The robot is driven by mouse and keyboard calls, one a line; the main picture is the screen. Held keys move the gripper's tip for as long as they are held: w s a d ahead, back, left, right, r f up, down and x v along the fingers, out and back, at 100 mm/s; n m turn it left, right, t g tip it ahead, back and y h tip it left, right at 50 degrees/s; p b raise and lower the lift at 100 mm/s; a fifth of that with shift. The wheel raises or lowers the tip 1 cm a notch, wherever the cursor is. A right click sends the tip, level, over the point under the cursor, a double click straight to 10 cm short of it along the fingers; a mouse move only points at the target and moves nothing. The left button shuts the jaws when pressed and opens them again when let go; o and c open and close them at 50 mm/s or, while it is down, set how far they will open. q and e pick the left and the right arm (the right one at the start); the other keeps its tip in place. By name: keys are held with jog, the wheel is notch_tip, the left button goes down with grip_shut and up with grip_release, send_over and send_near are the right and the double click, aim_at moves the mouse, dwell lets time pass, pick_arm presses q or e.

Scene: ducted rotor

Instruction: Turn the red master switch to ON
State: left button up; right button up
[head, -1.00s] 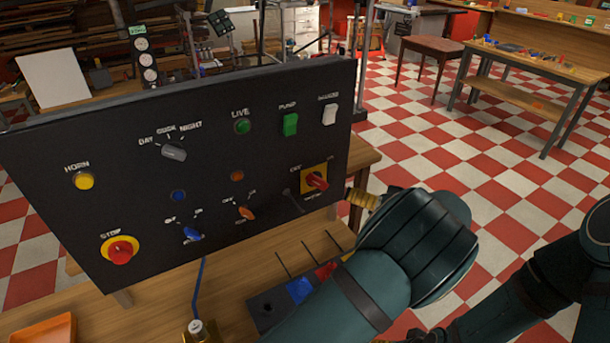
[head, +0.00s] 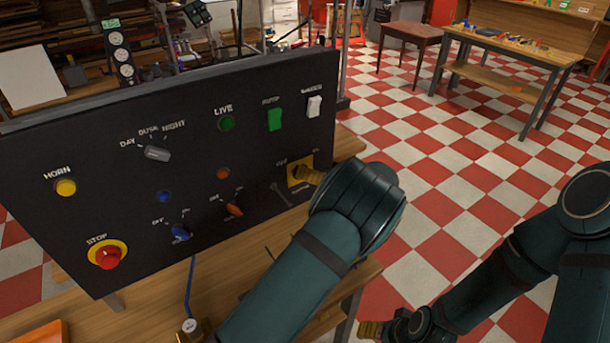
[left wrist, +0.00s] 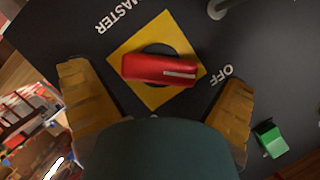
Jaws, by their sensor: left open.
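The red master switch (left wrist: 158,69) is a bar handle on a yellow square plate (left wrist: 143,42) on the black panel. In the left wrist view its white-lined end points toward the OFF label. In the head view the yellow plate (head: 293,172) shows at the panel's lower right, and the handle is mostly hidden by my left gripper (head: 312,177). My left gripper is open in front of the switch, with one yellow finger on either side of the handle, apart from it. My right gripper (head: 370,329) is low at the bottom of the head view; its jaw opening is unclear.
The panel (head: 100,160) also carries a red STOP button (head: 108,257), blue (head: 181,232) and orange (head: 234,209) knobs, a grey selector (head: 157,153) and a green PUMP switch (head: 274,119). A grey hook-like part (head: 281,194) sits just left of the master switch.

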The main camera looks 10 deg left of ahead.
pick_arm(q)
jog(key=shift+x, duration=1)
jog(key=c, duration=1)
